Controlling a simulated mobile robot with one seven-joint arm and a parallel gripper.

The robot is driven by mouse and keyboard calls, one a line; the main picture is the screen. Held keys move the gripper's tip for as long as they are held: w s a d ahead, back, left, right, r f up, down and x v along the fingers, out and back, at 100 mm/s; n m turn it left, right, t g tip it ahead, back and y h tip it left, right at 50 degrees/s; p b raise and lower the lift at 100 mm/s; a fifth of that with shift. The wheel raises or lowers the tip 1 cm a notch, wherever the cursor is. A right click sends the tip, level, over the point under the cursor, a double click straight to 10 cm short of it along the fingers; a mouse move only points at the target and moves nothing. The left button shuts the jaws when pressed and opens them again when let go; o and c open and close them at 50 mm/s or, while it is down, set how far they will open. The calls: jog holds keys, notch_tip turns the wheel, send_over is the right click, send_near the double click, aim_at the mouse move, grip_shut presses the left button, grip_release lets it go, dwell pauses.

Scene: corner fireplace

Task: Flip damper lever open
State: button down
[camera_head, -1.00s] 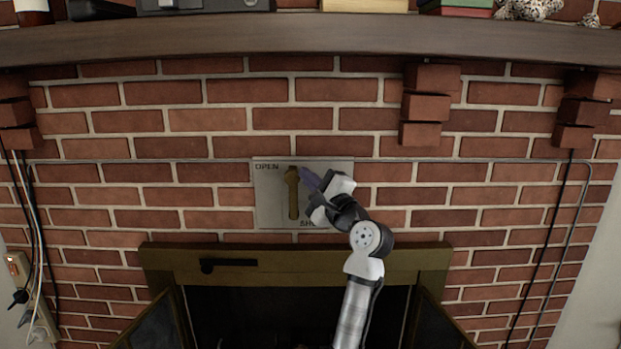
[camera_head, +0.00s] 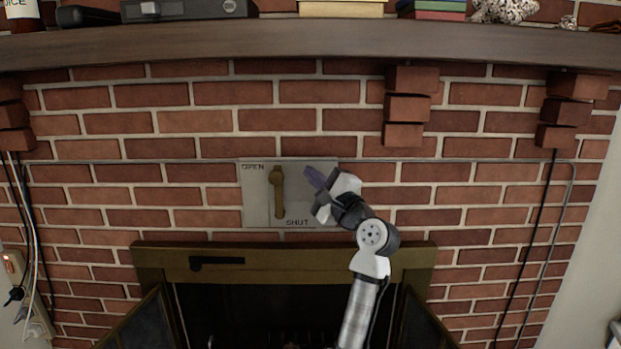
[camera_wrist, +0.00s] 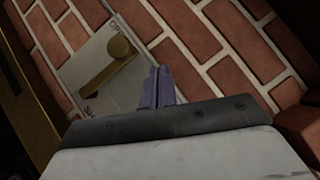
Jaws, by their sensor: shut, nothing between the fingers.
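The brass damper lever (camera_head: 278,195) is on a grey plate (camera_head: 256,200) fixed to the brick wall. The plate reads OPEN at its upper left and SHUT at its lower right. The lever's round knob is at the top, and its bar points straight down beside SHUT. My gripper (camera_head: 311,174) is just right of the lever, apart from it, with its purple fingers closed and empty. In the wrist view the lever (camera_wrist: 108,66) and plate (camera_wrist: 82,72) lie left of and beyond the shut fingers (camera_wrist: 157,84).
A dark mantel shelf (camera_head: 300,45) with books and boxes runs above. Brick corbels (camera_head: 408,106) jut out right of the plate. The brass-framed fireplace (camera_head: 290,262) with its doors open is below. A thin conduit (camera_head: 470,161) runs along the wall.

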jog(key=s+d+b, duration=0.2)
jog(key=s+d, duration=0.3)
jog(key=s, duration=0.1)
jog(key=shift+s+r, duration=0.25)
jog(key=shift+s, duration=0.1)
